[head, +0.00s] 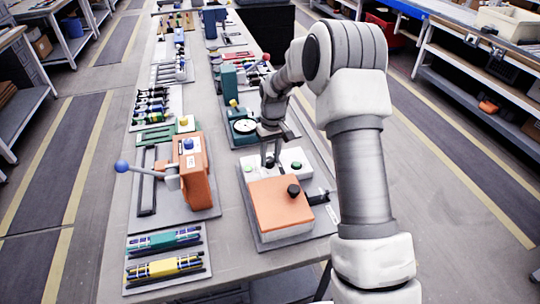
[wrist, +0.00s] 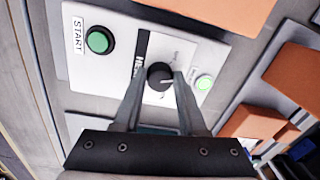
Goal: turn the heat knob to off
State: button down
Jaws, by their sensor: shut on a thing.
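The heat knob (wrist: 158,74) is a round black knob on a white control panel (wrist: 117,68), with dark lettering beside it that is partly unreadable. A light pointer mark shows toward its right side in the wrist view. My gripper (wrist: 160,82) has one finger on each side of the knob and is shut on it. In the head view my gripper (head: 271,161) is down at the white panel (head: 254,178) behind an orange block, and it hides the knob there.
A green START button (wrist: 100,40) and a pale green lamp or button (wrist: 205,82) flank the knob. The orange block (head: 279,206) with a black knob (head: 293,190) stands in front. An orange press with a blue-ended lever (head: 122,166) stands to the left.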

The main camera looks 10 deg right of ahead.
aim_at(271, 157)
jog(key=n+p, duration=0.1)
jog(key=n, duration=0.3)
jog(key=shift+w+r, duration=0.1)
jog(key=shift+n, duration=1.8)
jog(key=shift+p, duration=0.3)
jog(key=shift+c, duration=2.3)
grip_release()
notch_tip(271, 157, up, 17)
jog(key=p, duration=0.1)
jog(key=shift+w+d+r, duration=0.15)
jog(key=shift+w+d, duration=0.1)
jog(key=shift+w, duration=0.1)
